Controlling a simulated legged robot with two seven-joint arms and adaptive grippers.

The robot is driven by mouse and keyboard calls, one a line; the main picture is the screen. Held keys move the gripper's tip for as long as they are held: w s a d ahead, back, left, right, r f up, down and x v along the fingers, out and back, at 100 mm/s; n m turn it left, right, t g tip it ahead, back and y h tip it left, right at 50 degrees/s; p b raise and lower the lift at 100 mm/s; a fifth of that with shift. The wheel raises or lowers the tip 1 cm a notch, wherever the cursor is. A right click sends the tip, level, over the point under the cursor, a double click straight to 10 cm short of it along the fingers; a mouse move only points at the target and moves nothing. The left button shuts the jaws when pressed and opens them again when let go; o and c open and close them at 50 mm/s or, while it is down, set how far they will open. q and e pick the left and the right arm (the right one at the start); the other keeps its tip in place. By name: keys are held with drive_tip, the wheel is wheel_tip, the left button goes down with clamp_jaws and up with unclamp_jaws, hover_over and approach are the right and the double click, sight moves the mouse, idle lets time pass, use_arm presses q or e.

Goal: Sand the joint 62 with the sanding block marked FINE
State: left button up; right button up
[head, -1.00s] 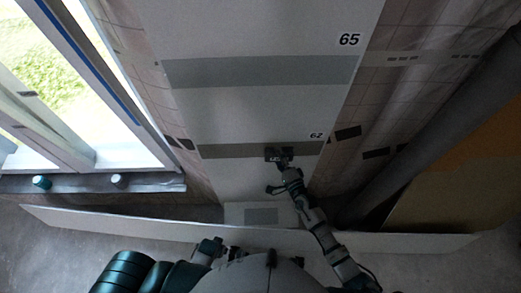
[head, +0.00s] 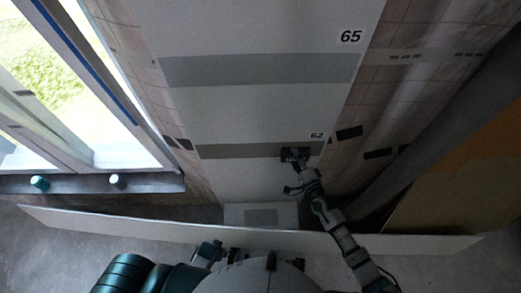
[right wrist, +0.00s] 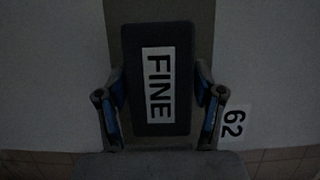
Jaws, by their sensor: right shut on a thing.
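Joint 62 (head: 240,151) is a grey-brown horizontal band on the pale wall panel, with the number 62 (head: 317,135) just above its right end. The dark sanding block (head: 289,153) lies over the right part of this band. In the right wrist view the block (right wrist: 158,115) shows a white label reading FINE. My right gripper (head: 299,162) is shut on the block, one finger on each side. The band runs behind the block in the wrist view; whether the block's face touches it is hidden. My left gripper cannot be made out.
Another grey band (head: 255,70) marked 65 crosses the panel higher up. A window (head: 60,90) is at left, with a teal item (head: 40,183) and a pale item (head: 117,180) on its sill (head: 75,186). A long pale board (head: 140,224) stretches across the floor before me.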

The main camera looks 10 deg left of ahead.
drive_tip(key=s+p, duration=0.1)
drive_tip(key=s, duration=0.1)
drive_tip(key=s+d+p, duration=0.1)
drive_tip(key=s, duration=0.2)
drive_tip(key=shift+s, duration=0.1)
drive_tip(key=shift+s+d, duration=0.15)
drive_tip(key=shift+s, duration=0.7)
